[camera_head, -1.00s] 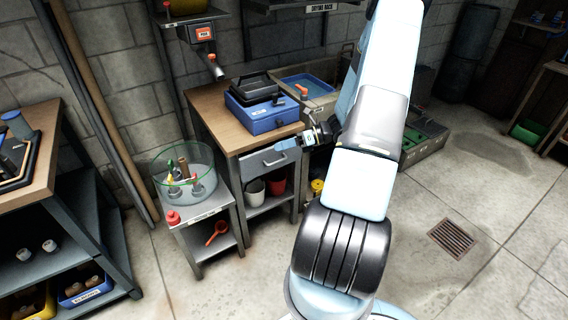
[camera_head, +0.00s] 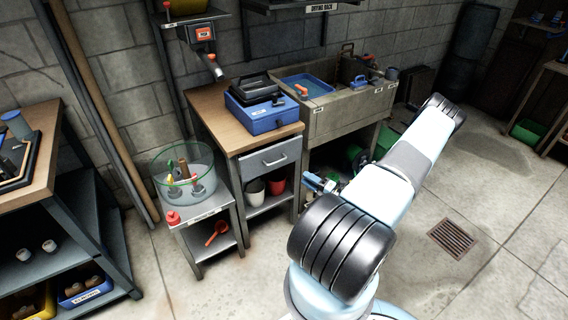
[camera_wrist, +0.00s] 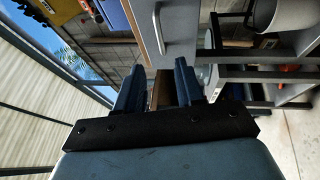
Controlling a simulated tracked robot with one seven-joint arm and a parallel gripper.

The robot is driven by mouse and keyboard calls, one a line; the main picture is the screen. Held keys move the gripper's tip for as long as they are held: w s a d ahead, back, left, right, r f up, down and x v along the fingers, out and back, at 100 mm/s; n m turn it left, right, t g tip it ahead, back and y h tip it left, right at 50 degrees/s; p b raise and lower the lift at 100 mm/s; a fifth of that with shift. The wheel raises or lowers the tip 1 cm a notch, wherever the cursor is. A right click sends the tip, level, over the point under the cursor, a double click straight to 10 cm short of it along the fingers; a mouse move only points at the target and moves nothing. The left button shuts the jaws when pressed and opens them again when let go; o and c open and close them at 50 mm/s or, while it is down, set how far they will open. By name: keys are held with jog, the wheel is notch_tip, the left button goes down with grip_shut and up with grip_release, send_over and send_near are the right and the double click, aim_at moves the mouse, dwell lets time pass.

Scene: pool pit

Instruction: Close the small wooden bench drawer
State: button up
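The small wooden bench (camera_head: 204,106) stands against the wall in the head view. Its grey drawer front (camera_head: 254,165) with a bar handle (camera_head: 276,160) sits under the wooden top. The front looks about level with the bench frame; I cannot tell whether a small gap is left. In the wrist view the drawer front (camera_wrist: 185,32) and its handle (camera_wrist: 157,32) lie beyond the fingers. My gripper (camera_head: 317,183) is in front of the bench, low and to the right of the drawer, apart from the handle. Its two fingers (camera_wrist: 160,88) are spread, with nothing held between them.
A blue case (camera_head: 265,117) lies on the bench top. A stone sink (camera_head: 345,112) stands to the right. A low stand (camera_head: 206,208) with a glass bowl (camera_head: 187,176) is at the left. Pots (camera_head: 255,190) sit on the shelf below the drawer. Open floor lies right, around a drain grate (camera_head: 451,239).

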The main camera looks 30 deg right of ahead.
aim_at(282, 163)
jog(key=x, duration=1.3)
jog(key=shift+w+a, duration=0.15)
jog(key=shift+w, duration=0.2)
jog(key=shift+c, duration=0.4)
grip_shut()
jog(key=shift+f, duration=0.1)
